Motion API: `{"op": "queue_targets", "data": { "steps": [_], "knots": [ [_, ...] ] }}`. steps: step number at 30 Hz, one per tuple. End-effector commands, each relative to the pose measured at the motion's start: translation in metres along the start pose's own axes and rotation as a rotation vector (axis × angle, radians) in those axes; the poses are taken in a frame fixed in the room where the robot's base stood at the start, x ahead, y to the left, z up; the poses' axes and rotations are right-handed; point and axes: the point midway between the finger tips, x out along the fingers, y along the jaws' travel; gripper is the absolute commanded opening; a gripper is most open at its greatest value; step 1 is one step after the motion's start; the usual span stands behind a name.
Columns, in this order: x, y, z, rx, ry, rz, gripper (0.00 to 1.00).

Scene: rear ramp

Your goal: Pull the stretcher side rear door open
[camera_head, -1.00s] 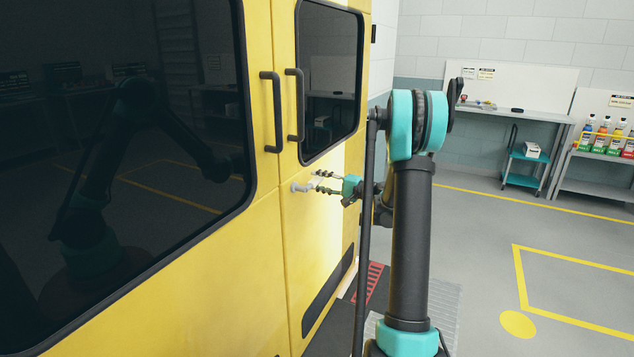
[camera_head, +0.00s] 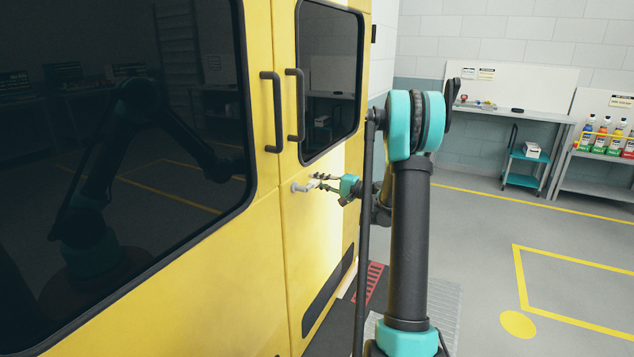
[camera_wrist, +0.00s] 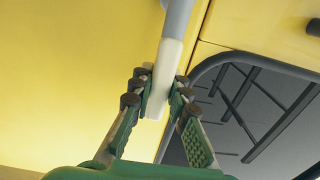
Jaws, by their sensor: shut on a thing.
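The yellow rear doors fill the left half of the head view: a near door (camera_head: 190,270) with a large dark window, and a far door (camera_head: 325,225) with a smaller window. A small grey lever handle (camera_head: 300,187) with a pale end sits on the far door, close to the seam between the doors. My gripper (camera_head: 322,183) is shut on the pale end of this handle. In the wrist view the fingers (camera_wrist: 160,93) press on both sides of the pale handle end (camera_wrist: 162,80). The doors look closed, flush along the seam.
Two black vertical grab bars (camera_head: 271,112) (camera_head: 296,104) flank the seam above the handle. A red and black step (camera_head: 372,282) lies below the far door. A bench (camera_head: 520,112), a teal cart (camera_head: 523,180) and a bottle shelf (camera_head: 590,185) stand at the back right. The floor between is clear.

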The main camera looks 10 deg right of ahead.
Motion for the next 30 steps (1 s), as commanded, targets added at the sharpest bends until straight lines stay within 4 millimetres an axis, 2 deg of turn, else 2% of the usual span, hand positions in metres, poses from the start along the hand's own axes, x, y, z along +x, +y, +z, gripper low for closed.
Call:
{"op": "queue_targets", "data": {
  "steps": [11,30],
  "knots": [
    [0.0,-0.005,0.0,-0.062,0.0,0.001,0.0],
    [0.0,-0.042,0.011,-0.518,0.0,0.001,0.0]
  ]
}}
